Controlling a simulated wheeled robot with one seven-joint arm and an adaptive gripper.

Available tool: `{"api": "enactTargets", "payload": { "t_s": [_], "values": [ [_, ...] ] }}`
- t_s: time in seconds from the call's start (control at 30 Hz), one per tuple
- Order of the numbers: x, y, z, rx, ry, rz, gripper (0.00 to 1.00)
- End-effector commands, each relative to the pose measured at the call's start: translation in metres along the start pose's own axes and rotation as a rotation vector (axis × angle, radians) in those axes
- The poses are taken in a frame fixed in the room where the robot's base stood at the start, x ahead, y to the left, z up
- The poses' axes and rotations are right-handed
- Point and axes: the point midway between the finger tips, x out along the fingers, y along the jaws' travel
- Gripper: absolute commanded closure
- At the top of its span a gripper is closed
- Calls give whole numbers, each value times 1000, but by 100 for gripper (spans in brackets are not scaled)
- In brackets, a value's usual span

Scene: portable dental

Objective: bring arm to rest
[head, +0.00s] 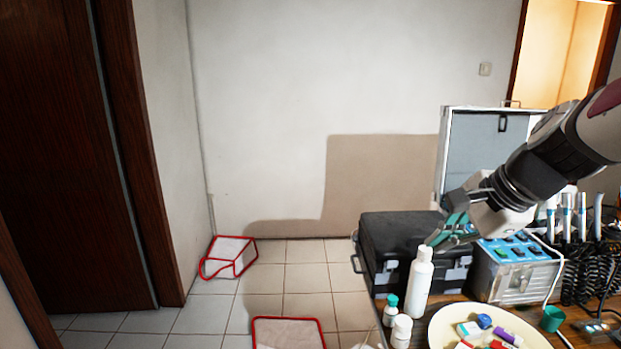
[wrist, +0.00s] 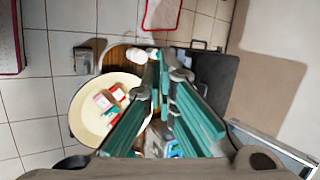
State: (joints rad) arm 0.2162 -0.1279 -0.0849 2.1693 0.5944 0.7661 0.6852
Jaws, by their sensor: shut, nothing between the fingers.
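My arm reaches in from the right in the head view, above the table. My gripper (head: 432,243) is shut and empty, with green finger pads close together. It is in the air near the white bottle (head: 420,280) and in front of the black case (head: 395,245). In the wrist view my gripper (wrist: 160,58) shows from behind, its tips near the white bottle top (wrist: 138,56). I cannot tell whether the tips touch the bottle.
A cream tray (head: 440,333) with small coloured items stands on the wooden table. Small bottles (head: 401,331), a green cup (head: 552,318) and a metal control box (head: 515,275) crowd around it. Red-edged white bags (head: 230,258) lie on the tiled floor. Floor on the left is mostly clear.

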Motion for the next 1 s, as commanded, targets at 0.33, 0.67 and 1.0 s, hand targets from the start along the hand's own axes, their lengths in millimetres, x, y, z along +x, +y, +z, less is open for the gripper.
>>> {"api": "enactTargets", "payload": {
  "t_s": [0.33,0.67,1.0],
  "values": [
    [-68,120,82,-904,28,187,100],
    [-92,189,86,-1371,65,329,100],
    [-93,192,86,-1393,67,338,100]
  ]
}}
